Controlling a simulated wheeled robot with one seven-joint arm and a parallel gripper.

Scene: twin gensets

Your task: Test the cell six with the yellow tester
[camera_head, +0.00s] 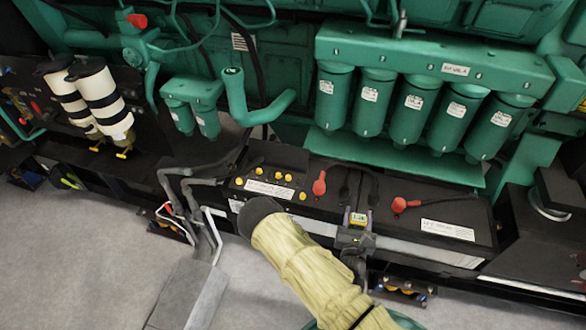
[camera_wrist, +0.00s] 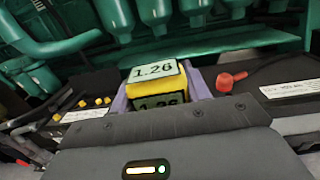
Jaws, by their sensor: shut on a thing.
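My gripper (camera_head: 357,224) is shut on the yellow tester (camera_head: 359,217), with a purple finger on each side of it. In the wrist view the tester (camera_wrist: 152,80) shows a display reading 1.26. It is held over the meeting place of two black batteries. The left battery (camera_head: 285,157) has several yellow cell caps (camera_head: 278,177) and a red terminal cover (camera_head: 320,184). The right battery (camera_head: 478,213) has a red cover (camera_head: 400,204) and a white label. The tester's lower end is hidden, so I cannot tell whether it touches a cell. No cell number is readable.
A green engine with a row of green filters (camera_head: 413,103) stands close behind the batteries. My sleeved arm covers part of the battery front. Grey floor (camera_head: 80,265) lies open at the left.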

